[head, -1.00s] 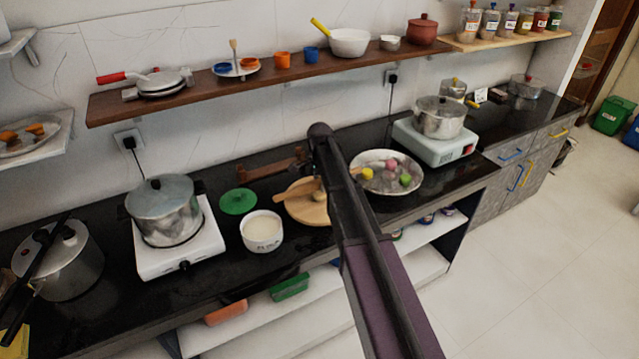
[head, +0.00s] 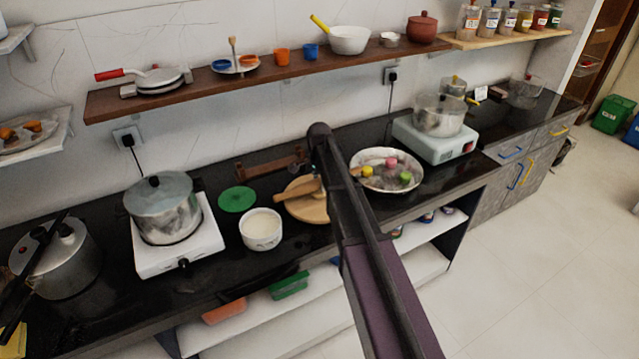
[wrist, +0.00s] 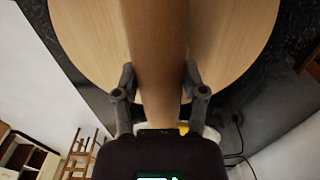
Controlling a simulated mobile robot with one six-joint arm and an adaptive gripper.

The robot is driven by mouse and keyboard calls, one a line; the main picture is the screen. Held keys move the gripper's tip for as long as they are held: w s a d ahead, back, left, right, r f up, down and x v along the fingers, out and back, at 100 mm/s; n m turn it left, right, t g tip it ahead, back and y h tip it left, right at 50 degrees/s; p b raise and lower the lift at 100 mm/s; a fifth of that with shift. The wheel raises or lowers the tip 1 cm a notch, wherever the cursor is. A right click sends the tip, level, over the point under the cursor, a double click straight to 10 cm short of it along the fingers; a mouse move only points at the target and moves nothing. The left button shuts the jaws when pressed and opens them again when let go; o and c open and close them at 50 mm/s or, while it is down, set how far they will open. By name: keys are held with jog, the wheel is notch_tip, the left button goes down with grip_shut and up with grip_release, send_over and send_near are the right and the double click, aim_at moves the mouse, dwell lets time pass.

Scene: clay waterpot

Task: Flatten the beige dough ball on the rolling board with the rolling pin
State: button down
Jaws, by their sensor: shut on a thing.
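The round wooden rolling board (head: 306,211) lies on the black counter, partly hidden behind my arm. It also fills much of the wrist view (wrist: 85,40). The wooden rolling pin (head: 303,189) lies across the board in the head view, its middle hidden by my arm. In the wrist view the pin (wrist: 155,40) runs lengthwise between the fingers of my gripper (wrist: 158,78), which is shut on it. The pin is over the board; whether it touches cannot be told. The beige dough ball cannot be made out, perhaps hidden by the pin or arm.
A metal plate (head: 368,183) with pink, yellow and green balls is right of the board. A white bowl (head: 261,232) and green lid (head: 237,200) are to its left. A wooden rack (head: 268,167) stands behind. A shelf (head: 210,97) runs above the counter.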

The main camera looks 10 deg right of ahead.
aim_at(319, 179)
jog(key=shift+f+b, duration=0.95)
jog(key=shift+b, duration=0.05)
dwell(3.0)
jog(key=shift+r, duration=0.1)
dwell(0.3)
jog(key=shift+r+p, duration=2.4)
jog(key=shift+p, duration=0.15)
jog(key=shift+f, duration=0.2)
jog(key=shift+w+a+f+b, duration=0.1)
jog(key=shift+w+f+b, duration=0.2)
jog(key=shift+f+b, duration=0.6)
jog(key=shift+w+a+f+b, duration=0.1)
jog(key=shift+w+f+b, duration=0.15)
jog(key=shift+f+b, duration=0.65)
jog(key=shift+f+b, duration=0.25)
jog(key=shift+b, duration=0.2)
